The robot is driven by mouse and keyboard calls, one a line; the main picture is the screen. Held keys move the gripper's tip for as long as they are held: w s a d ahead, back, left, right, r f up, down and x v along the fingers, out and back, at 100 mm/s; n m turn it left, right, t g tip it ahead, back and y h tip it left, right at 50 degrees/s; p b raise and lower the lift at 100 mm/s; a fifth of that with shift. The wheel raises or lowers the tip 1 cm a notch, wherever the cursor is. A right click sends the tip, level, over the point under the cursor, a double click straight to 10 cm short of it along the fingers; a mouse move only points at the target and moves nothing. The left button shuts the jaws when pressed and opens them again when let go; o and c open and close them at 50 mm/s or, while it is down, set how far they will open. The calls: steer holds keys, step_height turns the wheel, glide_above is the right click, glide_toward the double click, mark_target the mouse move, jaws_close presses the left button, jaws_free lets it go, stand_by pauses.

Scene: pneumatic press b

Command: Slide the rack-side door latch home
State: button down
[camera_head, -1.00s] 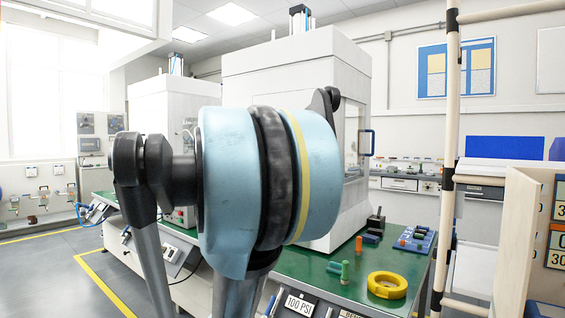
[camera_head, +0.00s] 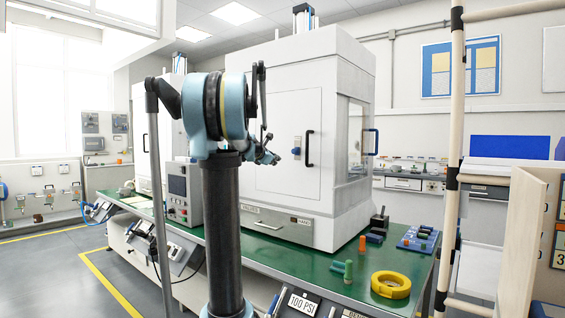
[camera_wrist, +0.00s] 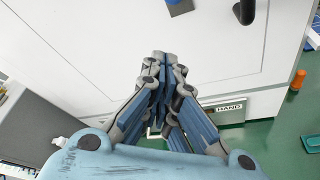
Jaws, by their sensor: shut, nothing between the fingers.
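The white press cabinet (camera_head: 330,90) stands on the green bench. Its right side, facing the pipe rack, has a window and a dark handle with a blue part (camera_head: 372,142); the latch detail there is too small to read. The front door has a black handle (camera_head: 310,149) and a small blue latch block (camera_head: 297,146). In the wrist view the front handle (camera_wrist: 245,10) and blue block (camera_wrist: 180,6) show at the top edge. My gripper (camera_head: 277,158) is in front of the front door, left of its handle. Its fingers (camera_wrist: 160,58) are together and empty.
A pipe rack (camera_head: 455,150) stands at the right. The green bench top (camera_head: 310,262) holds a yellow ring (camera_head: 391,284), a green peg piece (camera_head: 343,268), an orange cylinder (camera_head: 362,243) and a blue tray (camera_head: 418,240). A control box (camera_head: 184,190) stands left of the press.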

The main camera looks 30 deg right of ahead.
mark_target(287, 151)
steer(key=shift+w+d+r, duration=0.1)
steer(key=shift+w+d, duration=0.45)
steer(key=shift+d, duration=0.9)
steer(key=shift+w+d+r, duration=0.1)
steer(key=shift+w+d, duration=0.4)
steer(key=shift+d, duration=0.95)
steer(key=shift+w+d+r, duration=0.1)
steer(key=shift+w+d, duration=0.45)
steer(key=shift+d, duration=0.9)
steer(key=shift+r, duration=0.1)
steer(key=shift+r, duration=1.3)
